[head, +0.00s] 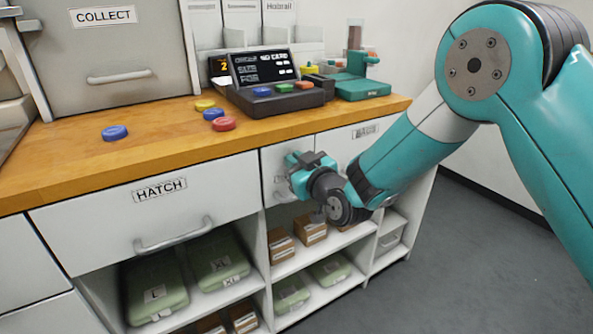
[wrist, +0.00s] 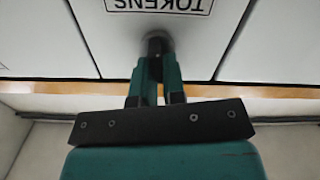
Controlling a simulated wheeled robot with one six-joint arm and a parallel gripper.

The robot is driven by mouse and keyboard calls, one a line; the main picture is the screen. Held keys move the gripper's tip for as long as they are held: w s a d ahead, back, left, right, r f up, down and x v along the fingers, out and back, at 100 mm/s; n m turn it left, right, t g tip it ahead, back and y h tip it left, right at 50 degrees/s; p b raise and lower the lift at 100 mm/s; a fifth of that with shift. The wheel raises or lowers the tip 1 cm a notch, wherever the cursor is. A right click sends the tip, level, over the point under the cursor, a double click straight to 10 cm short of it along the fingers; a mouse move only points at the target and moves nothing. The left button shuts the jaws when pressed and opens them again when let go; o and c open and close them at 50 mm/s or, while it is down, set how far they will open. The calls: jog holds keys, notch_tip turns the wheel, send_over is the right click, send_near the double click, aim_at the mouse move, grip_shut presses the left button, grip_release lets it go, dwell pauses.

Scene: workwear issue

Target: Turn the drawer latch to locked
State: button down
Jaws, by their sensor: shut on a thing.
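The drawer latch is a small dark knob (wrist: 156,42) on a pale drawer front (wrist: 185,60), beside a label reading TOKENS (wrist: 160,4) that appears upside down in the wrist view. My gripper (wrist: 157,72) is shut on the knob, its two teal fingers on either side of it. In the head view my gripper (head: 293,172) is at the narrow drawer front (head: 271,165) right of the HATCH drawer. The gripper hides the latch there, and I cannot tell which way it is turned.
The HATCH drawer (head: 155,215) has a protruding handle (head: 175,238). Above is a wooden counter (head: 60,165) with coloured tokens (head: 224,124) and a button console (head: 275,95). Shelves below hold green cases (head: 155,285) and cardboard boxes (head: 312,230). Grey floor (head: 480,260) is clear at the right.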

jog(key=n+b, duration=0.4)
jog(key=b, duration=0.1)
jog(key=shift+s+a+f+n, duration=0.15)
jog(key=shift+a+f+n, duration=0.1)
jog(key=shift+f+n, duration=0.1)
jog(key=n+b, duration=0.3)
jog(key=b, duration=0.1)
jog(key=shift+a+f+n, duration=0.1)
jog(key=shift+a+n, duration=0.05)
jog(key=shift+n, duration=0.1)
jog(key=n+b, duration=0.3)
jog(key=n, duration=0.1)
jog(key=shift+s+f+b, duration=0.15)
jog(key=shift+b, duration=0.2)
jog(key=shift+a+n+b, duration=0.1)
jog(key=shift+n+b, duration=0.8)
jog(key=shift+n, duration=0.7)
jog(key=c, duration=1.2)
grip_release()
jog(key=shift+s, duration=0.1)
